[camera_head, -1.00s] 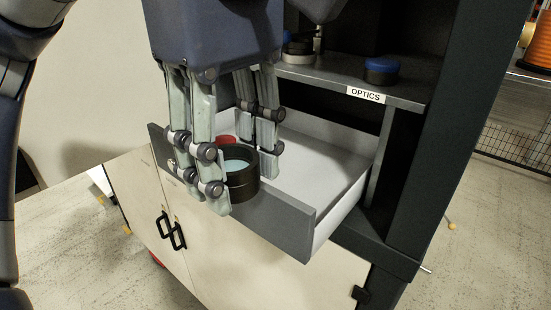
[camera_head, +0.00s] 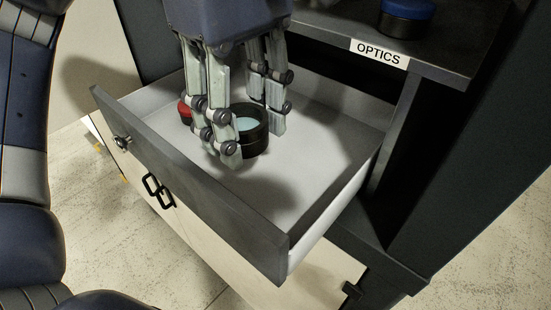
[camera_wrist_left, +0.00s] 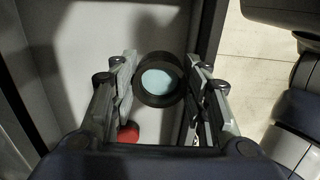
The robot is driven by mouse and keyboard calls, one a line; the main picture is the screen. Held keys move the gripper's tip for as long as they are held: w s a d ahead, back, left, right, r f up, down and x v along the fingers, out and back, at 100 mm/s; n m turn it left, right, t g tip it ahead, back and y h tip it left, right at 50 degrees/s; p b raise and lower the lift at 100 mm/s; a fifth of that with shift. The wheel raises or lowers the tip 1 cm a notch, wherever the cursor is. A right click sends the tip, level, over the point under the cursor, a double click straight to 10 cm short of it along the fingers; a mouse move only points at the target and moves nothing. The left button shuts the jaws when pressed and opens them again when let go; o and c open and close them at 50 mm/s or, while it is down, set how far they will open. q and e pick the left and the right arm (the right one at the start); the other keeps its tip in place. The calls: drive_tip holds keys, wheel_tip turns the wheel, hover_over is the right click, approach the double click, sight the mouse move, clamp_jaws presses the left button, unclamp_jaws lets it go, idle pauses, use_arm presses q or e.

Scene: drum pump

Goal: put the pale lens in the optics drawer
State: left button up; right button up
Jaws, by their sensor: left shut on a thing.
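The pale lens (camera_head: 248,128) is a short black cylinder with a light blue glass face. It also shows in the wrist view (camera_wrist_left: 158,82), face towards the camera. My left gripper (camera_head: 253,138) is shut on it, fingers on both sides, pointing down. The optics drawer (camera_head: 205,178) is pulled open, grey front and pale inside, below the shelf with the OPTICS label (camera_head: 379,52). The lens appears over the drawer's inside, behind its front panel. I cannot tell whether it touches the drawer floor. My right gripper is not in view.
A red round thing (camera_head: 184,111) is in the drawer, left of the lens, partly hidden by my fingers. A black cylinder with a blue top (camera_head: 406,17) stands on the shelf above. The right part of the drawer floor is bare.

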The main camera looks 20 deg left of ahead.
sight(279, 185)
use_arm(q)
wheel_tip(279, 185, down, 5)
drive_tip(key=shift+f+p, duration=0.15)
drive_tip(key=shift+p, duration=0.2)
drive_tip(key=f, duration=0.3)
drive_tip(key=shift+w+f+p, duration=0.15)
drive_tip(key=shift+w+p, duration=0.2)
drive_tip(key=shift+p, duration=0.05)
drive_tip(key=w+d+p, duration=0.1)
drive_tip(key=p, duration=0.1)
drive_tip(key=w+d+p, duration=0.1)
drive_tip(key=w+p, duration=0.1)
drive_tip(key=shift+d+f, duration=0.15)
drive_tip(key=shift+d, duration=0.15)
drive_tip(key=shift+f, duration=0.5)
drive_tip(key=shift+s+a, duration=0.15)
drive_tip(key=shift+f, duration=0.15)
drive_tip(key=o, duration=1.2)
drive_tip(key=shift+c, duration=0.2)
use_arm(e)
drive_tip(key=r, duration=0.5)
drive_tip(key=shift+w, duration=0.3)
